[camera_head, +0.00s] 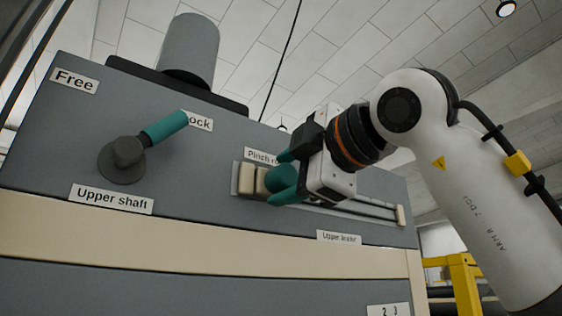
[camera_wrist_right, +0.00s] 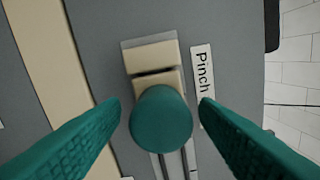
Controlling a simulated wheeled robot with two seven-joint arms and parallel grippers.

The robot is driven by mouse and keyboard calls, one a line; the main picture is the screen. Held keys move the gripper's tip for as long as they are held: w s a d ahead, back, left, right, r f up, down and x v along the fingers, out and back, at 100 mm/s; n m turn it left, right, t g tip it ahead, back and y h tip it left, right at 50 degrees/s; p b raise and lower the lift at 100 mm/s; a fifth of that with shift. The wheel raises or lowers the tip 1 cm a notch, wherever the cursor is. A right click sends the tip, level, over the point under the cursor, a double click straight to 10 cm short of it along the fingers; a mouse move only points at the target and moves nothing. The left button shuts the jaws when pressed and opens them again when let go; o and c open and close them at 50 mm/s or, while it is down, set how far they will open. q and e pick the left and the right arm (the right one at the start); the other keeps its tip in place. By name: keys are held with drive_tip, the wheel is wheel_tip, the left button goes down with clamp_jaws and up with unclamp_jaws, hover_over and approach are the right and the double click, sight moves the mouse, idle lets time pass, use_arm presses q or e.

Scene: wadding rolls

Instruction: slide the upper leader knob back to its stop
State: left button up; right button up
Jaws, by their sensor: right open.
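The upper leader knob (camera_head: 283,178) is a round teal knob on a cream carriage, near the left end of a rail on the grey cabinet front. In the right wrist view the knob (camera_wrist_right: 161,119) sits on its carriage (camera_wrist_right: 158,82), with a dark narrow gap to a cream end block (camera_wrist_right: 150,57). My right gripper (camera_head: 274,180) is open, its teal fingers on either side of the knob. In the wrist view a gap shows between the knob and each finger. The rail runs right to a cream end block (camera_head: 401,215). My left gripper is out of view.
An upper shaft lever (camera_head: 163,129) with a teal handle stands on the left of the panel, between "Free" (camera_head: 75,80) and a partly hidden "...ock" label. A "Pinch" label (camera_wrist_right: 203,83) lies beside the rail. A yellow frame (camera_head: 463,279) stands at lower right.

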drive_tip(key=shift+w+a, duration=0.4)
drive_tip(key=shift+w, duration=0.15)
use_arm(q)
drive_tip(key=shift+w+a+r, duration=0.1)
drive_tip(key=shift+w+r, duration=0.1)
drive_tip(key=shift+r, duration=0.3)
use_arm(e)
drive_tip(key=shift+w+a, duration=0.1)
drive_tip(key=shift+w, duration=0.05)
drive_tip(key=shift+c, duration=0.5)
